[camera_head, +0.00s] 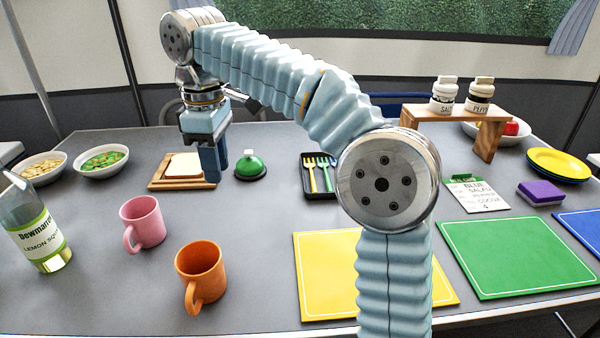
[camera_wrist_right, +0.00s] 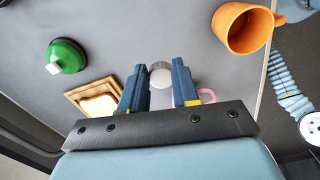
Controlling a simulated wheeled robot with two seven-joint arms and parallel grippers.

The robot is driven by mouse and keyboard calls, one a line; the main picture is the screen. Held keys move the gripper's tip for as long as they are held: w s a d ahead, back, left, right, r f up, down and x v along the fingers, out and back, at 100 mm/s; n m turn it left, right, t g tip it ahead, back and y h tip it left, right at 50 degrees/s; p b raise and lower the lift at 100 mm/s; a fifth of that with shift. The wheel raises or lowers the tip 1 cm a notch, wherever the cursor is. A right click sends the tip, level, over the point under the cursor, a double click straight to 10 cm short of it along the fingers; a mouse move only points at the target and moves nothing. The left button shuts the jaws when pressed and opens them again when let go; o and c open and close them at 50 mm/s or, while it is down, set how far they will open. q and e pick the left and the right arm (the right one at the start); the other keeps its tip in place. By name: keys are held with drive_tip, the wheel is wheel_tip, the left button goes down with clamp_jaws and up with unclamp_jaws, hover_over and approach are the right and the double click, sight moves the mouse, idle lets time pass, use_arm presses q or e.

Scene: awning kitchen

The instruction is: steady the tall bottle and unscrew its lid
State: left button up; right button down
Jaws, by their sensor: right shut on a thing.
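The tall bottle (camera_head: 40,234) is clear, with a green and white lemon label. It stands at the left edge of the head view, and its top is partly cut off, so I cannot tell how its mouth stands. My right gripper (camera_head: 214,172) is well to the right of the bottle, fingers pointing down above the table near the bread board. In the right wrist view, the gripper (camera_wrist_right: 158,68) is shut on a small round silvery-grey piece that looks like the lid (camera_wrist_right: 160,76). My left gripper is not in view.
A pink mug (camera_head: 146,220) and an orange mug (camera_head: 201,272) stand right of the bottle. The bread board (camera_head: 160,184), a green bell (camera_head: 250,166) and a black cutlery tray (camera_head: 310,190) lie farther back. A yellow board (camera_head: 318,270) lies at the front.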

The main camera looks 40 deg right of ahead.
drive_tip(key=w+d+f, duration=0.1)
drive_tip(key=d+f, duration=0.3)
drive_tip(key=d, duration=0.5)
drive_tip(key=b, duration=0.2)
hover_over(279, 201)
drive_tip(key=a, duration=0.1)
wheel_tip(279, 201, down, 4)
drive_tip(key=shift+a+f, duration=0.1)
drive_tip(key=shift+a, duration=0.05)
drive_tip(key=shift+d+f, duration=0.45)
drive_tip(key=shift+f, duration=0.1)
drive_tip(key=shift+d+f, duration=0.15)
drive_tip(key=shift+f, duration=0.75)
drive_tip(key=shift+d+f, duration=0.15)
drive_tip(key=shift+f, duration=0.7)
drive_tip(key=shift+f, duration=0.1)
drive_tip(key=c, duration=0.8)
unclamp_jaws()
